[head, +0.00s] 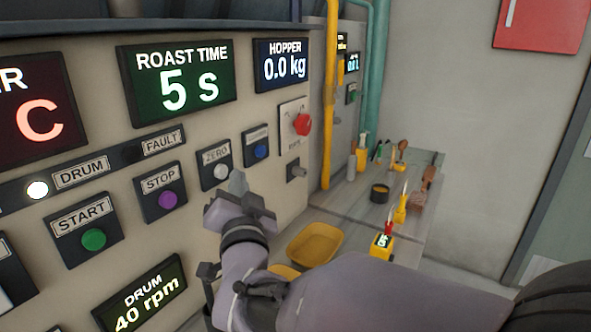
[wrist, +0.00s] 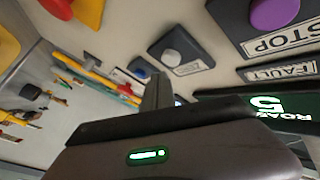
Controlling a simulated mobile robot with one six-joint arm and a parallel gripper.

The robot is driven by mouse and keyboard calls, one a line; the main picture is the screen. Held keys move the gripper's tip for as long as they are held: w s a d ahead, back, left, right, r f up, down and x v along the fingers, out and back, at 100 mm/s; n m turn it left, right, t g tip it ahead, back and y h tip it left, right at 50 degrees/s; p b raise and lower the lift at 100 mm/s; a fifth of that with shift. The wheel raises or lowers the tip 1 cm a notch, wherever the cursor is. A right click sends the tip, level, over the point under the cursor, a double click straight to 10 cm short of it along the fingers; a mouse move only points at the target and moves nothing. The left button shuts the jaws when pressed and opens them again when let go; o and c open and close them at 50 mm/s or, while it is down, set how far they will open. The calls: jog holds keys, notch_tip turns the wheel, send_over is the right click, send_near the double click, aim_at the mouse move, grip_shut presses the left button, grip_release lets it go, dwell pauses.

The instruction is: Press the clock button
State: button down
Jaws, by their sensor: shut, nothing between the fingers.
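No label that I can read says clock. A blue button (head: 261,152) sits on a dark plate on the panel, with a label too small to read. It also shows in the wrist view (wrist: 136,73). My gripper (head: 237,182) is shut and empty, in front of the panel just below the white ZERO button (head: 221,172). The blue button is up and right of my fingertips, apart from them. In the wrist view my gripper (wrist: 158,90) points toward the panel, between the blue button and the display.
The purple STOP button (head: 168,200) and green START button (head: 94,239) are to the left. A red knob (head: 302,124) and a dark switch (head: 297,171) are to the right. A yellow tray (head: 314,244) and tools on a bench stand beyond.

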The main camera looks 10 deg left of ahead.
jog(key=d, duration=0.1)
jog(key=s+d, duration=0.1)
jog(key=d, duration=0.1)
jog(key=s+d+b, duration=0.1)
jog(key=d, duration=0.1)
jog(key=shift+s+d, duration=0.1)
jog(key=shift+d, duration=0.15)
dwell(0.5)
